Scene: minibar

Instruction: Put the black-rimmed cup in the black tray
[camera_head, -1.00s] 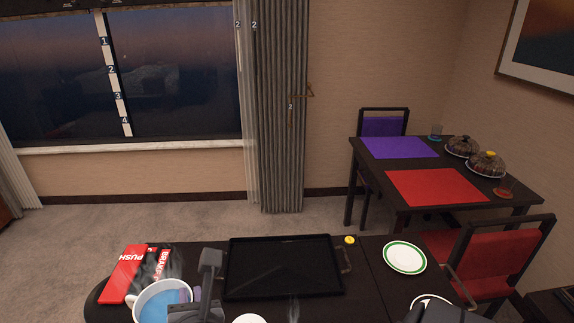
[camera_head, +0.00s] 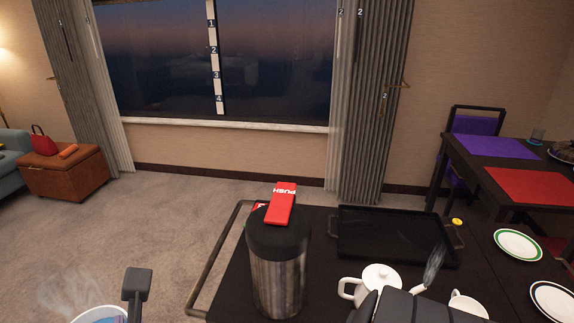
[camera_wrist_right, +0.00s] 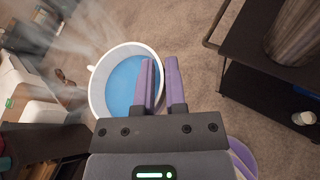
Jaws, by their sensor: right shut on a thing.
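A white cup with blue liquid (camera_wrist_right: 123,80) is at the left in the right wrist view. My right gripper (camera_wrist_right: 160,65) is shut on its wall, one purple finger on each side. The cup shows at the lower left edge of the head view (camera_head: 98,316), apart from the table, with steam above it. Its rim looks pale; I cannot tell a black band. The black tray (camera_head: 397,258) lies empty on the dark table to the right.
A steel canister (camera_head: 278,275) with a red PUSH lever stands between the held cup and the tray. A white teapot (camera_head: 378,275), another white cup (camera_head: 468,306), a green-rimmed plate (camera_head: 517,245) and a black-rimmed plate (camera_head: 555,300) stand near it. A metal rail (camera_head: 215,262) edges the table.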

